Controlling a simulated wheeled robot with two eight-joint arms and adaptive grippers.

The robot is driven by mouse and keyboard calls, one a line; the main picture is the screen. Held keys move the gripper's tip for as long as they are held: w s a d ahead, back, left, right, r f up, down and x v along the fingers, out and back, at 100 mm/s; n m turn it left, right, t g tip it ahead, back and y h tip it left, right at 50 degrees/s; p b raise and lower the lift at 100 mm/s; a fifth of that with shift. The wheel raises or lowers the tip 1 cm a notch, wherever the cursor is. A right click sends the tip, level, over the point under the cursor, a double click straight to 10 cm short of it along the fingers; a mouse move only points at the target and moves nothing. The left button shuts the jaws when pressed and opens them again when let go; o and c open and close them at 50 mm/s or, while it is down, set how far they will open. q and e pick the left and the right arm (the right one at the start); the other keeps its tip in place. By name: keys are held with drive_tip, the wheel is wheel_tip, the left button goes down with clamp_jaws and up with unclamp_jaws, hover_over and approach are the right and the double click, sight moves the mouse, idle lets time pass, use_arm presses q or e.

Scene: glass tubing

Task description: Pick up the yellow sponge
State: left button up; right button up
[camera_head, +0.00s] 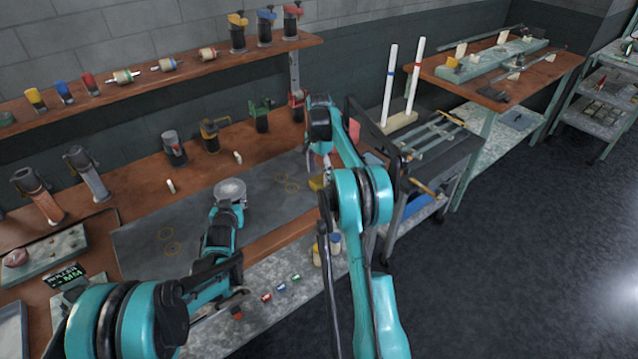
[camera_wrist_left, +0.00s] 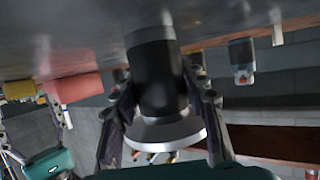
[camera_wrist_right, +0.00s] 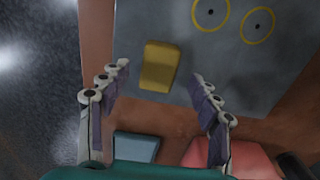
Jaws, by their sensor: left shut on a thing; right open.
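The yellow sponge (camera_wrist_right: 159,66) lies on the grey mat in the right wrist view, near the mat's edge. In the head view the sponge (camera_head: 316,184) is partly hidden by my right arm. My right gripper (camera_wrist_right: 160,95) is open and empty, with the sponge showing between and beyond its fingertips; it is also at the mat's right end in the head view (camera_head: 326,168). My left gripper (camera_wrist_left: 160,90) is shut on a dark cylinder with a pale round flange (camera_wrist_left: 165,130). That flanged piece (camera_head: 230,188) shows over the mat in the head view.
A pink block (camera_wrist_right: 245,158) and a blue block (camera_wrist_right: 135,147) lie beside the mat. Yellow rings (camera_wrist_right: 258,26) mark the mat (camera_head: 140,237). Clamps and bottles (camera_head: 174,148) stand along the bench's back. A cart with two white upright tubes (camera_head: 389,88) stands at right.

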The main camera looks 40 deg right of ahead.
sight(319, 179)
drive_tip(key=shift+s+f, duration=0.1)
drive_tip(key=shift+f, duration=1.45)
drive_tip(key=c, duration=1.1)
drive_tip(key=shift+r, duration=0.15)
wheel_tip(319, 179, up, 10)
drive_tip(key=shift+f, duration=0.1)
